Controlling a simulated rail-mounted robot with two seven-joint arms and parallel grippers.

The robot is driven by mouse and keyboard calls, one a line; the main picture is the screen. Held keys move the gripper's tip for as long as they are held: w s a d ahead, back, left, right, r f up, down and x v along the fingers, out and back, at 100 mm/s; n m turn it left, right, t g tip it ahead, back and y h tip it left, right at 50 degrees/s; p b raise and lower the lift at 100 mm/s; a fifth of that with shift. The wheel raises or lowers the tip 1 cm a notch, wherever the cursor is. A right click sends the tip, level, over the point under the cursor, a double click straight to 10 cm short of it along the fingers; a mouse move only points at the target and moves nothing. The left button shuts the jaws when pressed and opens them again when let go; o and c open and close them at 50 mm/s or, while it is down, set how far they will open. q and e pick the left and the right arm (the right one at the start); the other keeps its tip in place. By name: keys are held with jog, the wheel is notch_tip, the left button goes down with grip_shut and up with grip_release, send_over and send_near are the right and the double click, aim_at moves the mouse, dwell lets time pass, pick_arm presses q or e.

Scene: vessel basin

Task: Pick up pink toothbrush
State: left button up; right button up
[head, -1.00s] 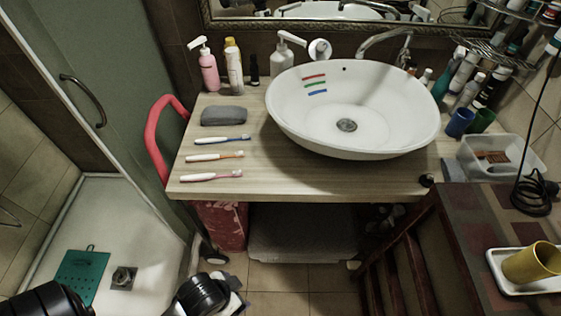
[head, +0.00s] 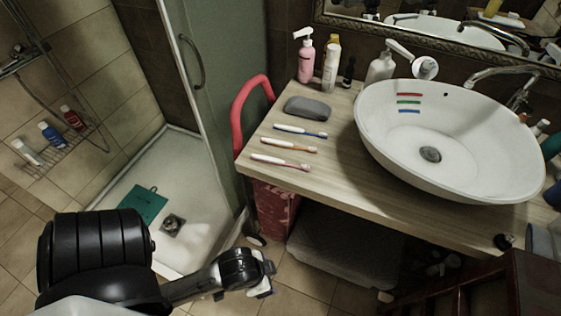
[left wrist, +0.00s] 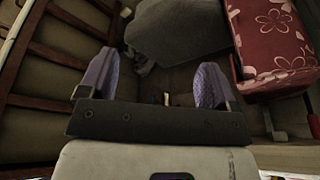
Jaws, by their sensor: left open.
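The pink toothbrush (head: 280,161) lies on the wooden counter (head: 330,185) near its front left edge, closest to the edge of three toothbrushes. My left gripper (head: 266,276) is low in front of the counter in the head view, below and apart from the toothbrush. In the left wrist view my left gripper (left wrist: 157,84) has its two fingers spread wide with nothing between them; no toothbrush shows there. My right gripper is not in view.
An orange toothbrush (head: 289,145) and a blue toothbrush (head: 300,131) lie behind the pink one. A grey soap-like block (head: 307,107) and bottles (head: 305,62) stand farther back. The white basin (head: 470,185) is to the right. A red rail (head: 238,115) rises at the counter's left.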

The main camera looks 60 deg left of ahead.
pick_arm(q)
jog(key=shift+d, duration=0.2)
jog(key=c, duration=0.6)
jog(key=shift+c, duration=0.3)
jog(key=shift+a, duration=0.1)
